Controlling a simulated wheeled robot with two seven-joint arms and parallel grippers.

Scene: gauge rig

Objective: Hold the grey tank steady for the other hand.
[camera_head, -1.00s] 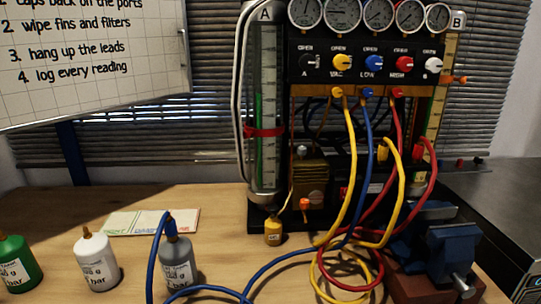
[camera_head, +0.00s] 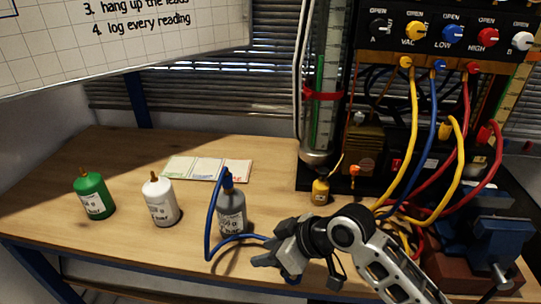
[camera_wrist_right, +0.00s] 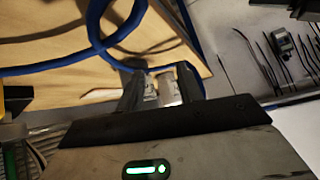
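The grey tank (camera_head: 231,212) stands upright on the workbench in the head view. A blue hose (camera_head: 209,222) is joined to its top and loops down to the bench. My right gripper (camera_head: 270,266) is in front and to the right of the tank, apart from it, with its fingers toward the left. In the right wrist view its two fingers (camera_wrist_right: 161,82) stand apart with a gap between them, and I see no tank between them. The blue hose (camera_wrist_right: 110,45) passes beyond the fingers. My left gripper is not in view.
A white tank (camera_head: 160,203) and a green tank (camera_head: 94,197) stand left of the grey one. A paper chart (camera_head: 208,169) lies behind. The bench's left part is clear.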

